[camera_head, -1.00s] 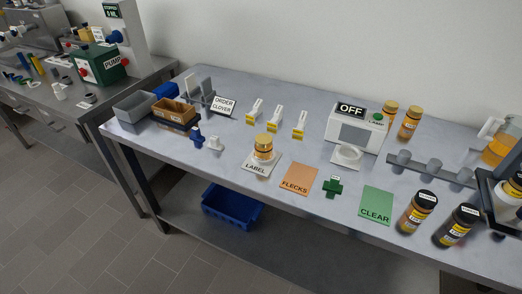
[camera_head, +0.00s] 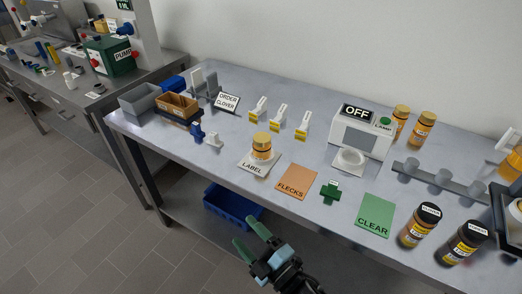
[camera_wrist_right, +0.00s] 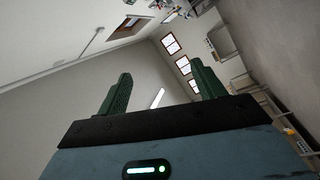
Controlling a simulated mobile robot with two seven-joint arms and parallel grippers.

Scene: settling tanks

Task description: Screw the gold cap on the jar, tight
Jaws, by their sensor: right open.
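A small honey jar (camera_head: 261,152) stands upright on the white LABEL pad near the front edge of the table. A gold cap (camera_head: 262,138) is on top of the jar; I cannot tell how tightly it sits. My right gripper (camera_head: 250,238) is open and empty, low in front of the table edge, apart from the jar. In the right wrist view its two green fingers (camera_wrist_right: 155,90) are spread with nothing between them, facing walls and windows. My left gripper is not in view.
The LABEL pad (camera_head: 248,167) lies left of the orange FLECKS card (camera_head: 296,182). A green cross-shaped piece (camera_head: 330,190) and the green CLEAR card (camera_head: 375,215) lie further right. Dark-capped jars (camera_head: 420,224) stand at the front right. The lamp box (camera_head: 360,131) stands behind.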

